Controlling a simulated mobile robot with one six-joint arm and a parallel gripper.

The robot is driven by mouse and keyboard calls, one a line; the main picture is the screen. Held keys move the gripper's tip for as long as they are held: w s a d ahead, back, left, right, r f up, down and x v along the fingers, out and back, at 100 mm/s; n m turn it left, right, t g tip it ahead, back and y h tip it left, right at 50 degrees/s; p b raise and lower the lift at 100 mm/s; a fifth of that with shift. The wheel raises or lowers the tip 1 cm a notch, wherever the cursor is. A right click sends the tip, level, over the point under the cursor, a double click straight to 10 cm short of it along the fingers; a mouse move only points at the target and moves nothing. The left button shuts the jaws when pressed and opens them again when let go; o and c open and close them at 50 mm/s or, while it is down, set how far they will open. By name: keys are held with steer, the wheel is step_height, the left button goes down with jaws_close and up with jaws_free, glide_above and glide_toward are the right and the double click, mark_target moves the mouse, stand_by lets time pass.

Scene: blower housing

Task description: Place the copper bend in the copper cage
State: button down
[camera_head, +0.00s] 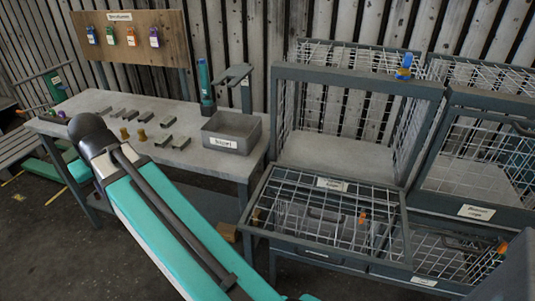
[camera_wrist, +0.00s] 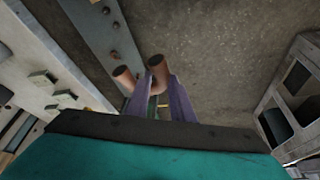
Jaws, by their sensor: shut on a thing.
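The copper bend (camera_wrist: 157,76) is a short, curved, copper-coloured tube with two round open ends, seen in the wrist view. My gripper (camera_wrist: 154,88) is shut on it, with a purple-grey finger on each side. My gripper and the bend cannot be made out in the head view. There, a wire cage (camera_head: 427,92) with a grey frame stands right of the workbench, its front open and its mesh door (camera_head: 397,221) folded down. Its label (camera_head: 332,184) is too small to read surely, so I cannot tell whether it is the copper cage.
A second wire cage (camera_head: 472,101) stands at the right. The workbench (camera_head: 82,105) carries several metal pieces, a grey labelled bin (camera_head: 231,145) and a stand with a teal tool (camera_head: 205,83). A pegboard (camera_head: 123,50) with coloured tags rises behind. Bare floor (camera_wrist: 215,45) shows beyond the bend.

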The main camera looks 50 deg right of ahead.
steer(key=shift+w+a, duration=0.15)
stand_by(0.3)
